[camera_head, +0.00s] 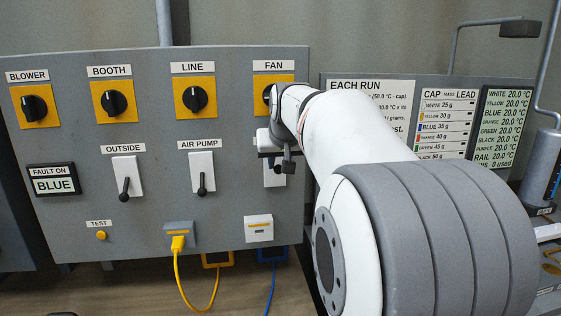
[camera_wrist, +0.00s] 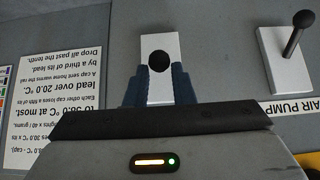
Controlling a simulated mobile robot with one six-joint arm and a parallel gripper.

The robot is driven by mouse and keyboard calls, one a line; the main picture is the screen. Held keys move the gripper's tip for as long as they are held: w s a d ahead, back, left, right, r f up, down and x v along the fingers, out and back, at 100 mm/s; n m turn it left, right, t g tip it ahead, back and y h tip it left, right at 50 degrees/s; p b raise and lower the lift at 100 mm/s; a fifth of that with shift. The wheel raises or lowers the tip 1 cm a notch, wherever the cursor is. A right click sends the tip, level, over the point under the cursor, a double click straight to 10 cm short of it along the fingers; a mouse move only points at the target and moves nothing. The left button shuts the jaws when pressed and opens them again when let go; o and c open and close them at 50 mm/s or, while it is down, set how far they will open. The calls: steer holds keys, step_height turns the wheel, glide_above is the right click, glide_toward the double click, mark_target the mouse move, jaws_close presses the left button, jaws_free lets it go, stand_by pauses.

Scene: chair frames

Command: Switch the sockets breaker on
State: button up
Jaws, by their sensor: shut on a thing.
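The grey panel (camera_head: 130,220) carries three white breaker plates with black levers. The outside breaker (camera_head: 126,178) and the air pump breaker (camera_head: 202,173) have levers hanging down. The third breaker (camera_head: 274,178), at the right, is partly covered by my arm, and its label is hidden. I take it as the sockets breaker. My gripper (camera_head: 280,158) is at this third breaker. In the wrist view, my gripper (camera_wrist: 159,76) has its blue fingers on both sides of the black lever knob (camera_wrist: 159,58), shut on it, over the white plate (camera_wrist: 167,43). The lever's tilt is unclear.
Rotary knobs for blower (camera_head: 34,106), booth (camera_head: 113,102) and line (camera_head: 194,99) sit above; the fan knob is partly hidden. A yellow plug (camera_head: 178,242) and a white socket box (camera_head: 258,228) are below. The air pump lever (camera_wrist: 299,35) stands close beside my gripper.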

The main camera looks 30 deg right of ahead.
steer(key=shift+r, duration=0.15)
steer(key=shift+w+d+r+p, duration=0.1)
steer(key=shift+w+r+p, duration=0.2)
steer(key=shift+r+p, duration=0.4)
steer(key=shift+w+f, duration=0.1)
jaws_close()
steer(key=shift+w+d+r+p, duration=0.1)
steer(key=shift+w+r+p, duration=0.15)
steer(key=shift+r+p, duration=0.3)
steer(key=shift+c, duration=0.9)
jaws_free()
steer(key=o, duration=0.5)
